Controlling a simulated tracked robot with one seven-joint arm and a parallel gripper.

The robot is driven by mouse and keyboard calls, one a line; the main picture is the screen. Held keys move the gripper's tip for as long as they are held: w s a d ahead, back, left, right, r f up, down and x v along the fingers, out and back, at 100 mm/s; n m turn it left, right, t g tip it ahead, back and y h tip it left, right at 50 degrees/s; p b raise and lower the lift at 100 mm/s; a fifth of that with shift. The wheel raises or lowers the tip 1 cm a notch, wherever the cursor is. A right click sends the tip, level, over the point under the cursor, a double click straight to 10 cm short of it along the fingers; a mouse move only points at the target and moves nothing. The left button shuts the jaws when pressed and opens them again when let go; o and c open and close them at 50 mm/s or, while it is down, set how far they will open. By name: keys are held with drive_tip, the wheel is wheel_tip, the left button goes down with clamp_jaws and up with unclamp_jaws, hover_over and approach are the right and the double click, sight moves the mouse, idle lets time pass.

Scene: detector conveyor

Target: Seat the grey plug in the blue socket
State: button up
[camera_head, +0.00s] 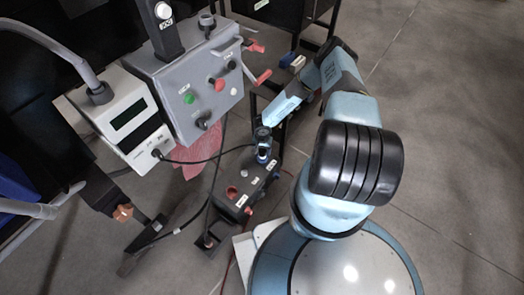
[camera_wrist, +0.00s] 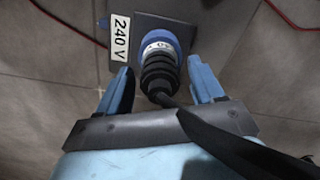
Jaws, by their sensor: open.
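The grey plug (camera_wrist: 160,70), with a dark ribbed boot, stands in line with the blue socket (camera_wrist: 158,36) in the wrist view. Its front end meets the socket's blue ring; how deep it sits is hidden. A black cable runs from its back across my gripper. My gripper (camera_wrist: 160,66) is open, with one blue finger on each side of the plug and visible gaps between. In the head view my gripper (camera_head: 263,154) is over the far end of the dark socket box (camera_head: 236,190), and hides most of the plug and socket there.
A grey control box (camera_head: 190,85) with knobs and a white meter (camera_head: 125,115) stand left of my arm. The cable (camera_head: 205,160) spans from the meter to my gripper. Open floor (camera_head: 440,120) lies right.

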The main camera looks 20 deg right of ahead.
wheel_tip(320, 180, up, 12)
idle(0.7)
idle(0.4)
